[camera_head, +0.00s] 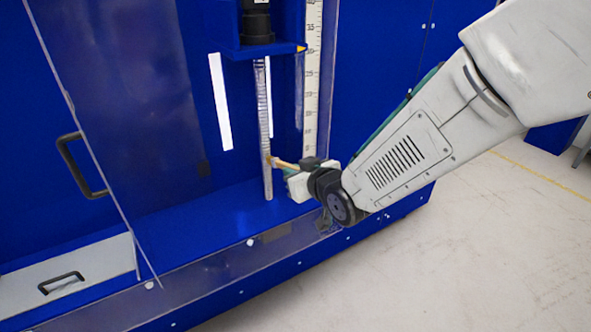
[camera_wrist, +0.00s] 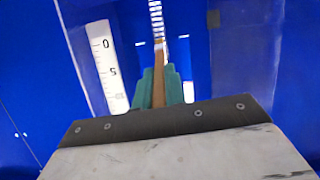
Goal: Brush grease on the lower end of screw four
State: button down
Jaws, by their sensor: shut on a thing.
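A vertical threaded metal screw (camera_head: 265,115) runs down from a black motor-like part to the blue machine floor. Whether it is screw four cannot be read. My gripper (camera_head: 293,170) is shut on a brush with a wooden handle (camera_head: 284,164). The brush points left, and its tip lies at the lower part of the screw, seemingly touching it. In the wrist view, the green fingers (camera_wrist: 160,88) clamp the brush handle (camera_wrist: 159,75), which lines up with the screw (camera_wrist: 155,15) beyond. The bristles are too small to judge, and no grease can be made out.
A clear door with a black handle (camera_head: 78,165) stands open at left. A white scale (camera_head: 312,80) stands upright right of the screw and shows in the wrist view (camera_wrist: 108,65). A low clear panel (camera_head: 235,263) edges the front. Open floor (camera_head: 500,240) lies at right.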

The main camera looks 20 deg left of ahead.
jog(key=shift+f, duration=4.75)
jog(key=shift+r, duration=5.1)
